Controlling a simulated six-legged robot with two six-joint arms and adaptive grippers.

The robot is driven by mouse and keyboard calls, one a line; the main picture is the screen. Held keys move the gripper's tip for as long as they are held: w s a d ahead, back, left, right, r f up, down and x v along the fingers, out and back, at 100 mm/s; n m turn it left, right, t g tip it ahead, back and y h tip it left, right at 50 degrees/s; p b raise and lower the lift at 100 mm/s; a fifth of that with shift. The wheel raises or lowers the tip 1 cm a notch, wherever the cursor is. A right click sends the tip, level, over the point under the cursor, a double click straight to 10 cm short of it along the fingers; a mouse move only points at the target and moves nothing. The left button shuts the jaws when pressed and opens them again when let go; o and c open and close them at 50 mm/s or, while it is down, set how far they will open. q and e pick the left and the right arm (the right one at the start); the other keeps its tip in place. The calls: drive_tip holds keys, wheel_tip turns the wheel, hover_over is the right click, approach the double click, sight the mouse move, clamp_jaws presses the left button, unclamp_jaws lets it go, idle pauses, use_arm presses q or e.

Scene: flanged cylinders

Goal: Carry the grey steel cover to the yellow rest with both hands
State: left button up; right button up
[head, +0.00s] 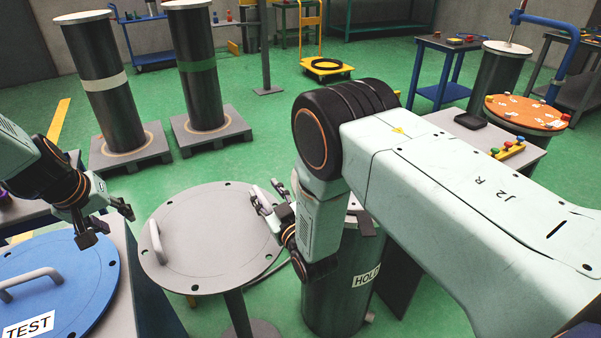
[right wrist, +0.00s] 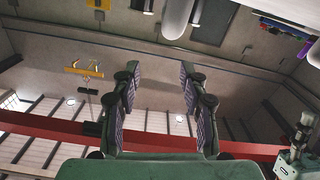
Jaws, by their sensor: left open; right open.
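The grey steel cover (head: 205,245) is a round disc lying flat on a pedestal in the middle of the head view. A light handle (head: 156,242) rises at its left edge; any handle at its right is hidden or unclear. My left gripper (head: 106,226) is open and empty, left of the cover and above the blue cover's edge. My right gripper (head: 268,197) is open over the cover's right edge; I cannot tell whether it touches. The right wrist view shows its two fingers apart (right wrist: 158,88) with nothing between them. I cannot clearly identify the yellow rest.
A blue cover (head: 60,285) marked TEST lies at the left. A dark cylinder (head: 335,300) marked HOLD stands at the right of the pedestal. Two tall cylinders (head: 106,100) stand on pallets behind. A yellow trolley (head: 327,67) with a black ring is far back.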

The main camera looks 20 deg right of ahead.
drive_tip(key=shift+s+d+p, duration=0.25)
drive_tip(key=shift+s+p, duration=0.35)
drive_tip(key=shift+s, duration=0.7)
drive_tip(key=shift+s+d+p, duration=0.2)
drive_tip(key=shift+s+p, duration=0.4)
drive_tip(key=shift+s, duration=0.7)
drive_tip(key=shift+d, duration=0.1)
drive_tip(key=shift+s+d+p, duration=0.25)
drive_tip(key=shift+s+d, duration=0.55)
drive_tip(key=shift+d, duration=0.3)
drive_tip(key=shift+s+d+p, duration=0.2)
drive_tip(key=shift+s+d, duration=0.6)
drive_tip(key=shift+d, duration=0.25)
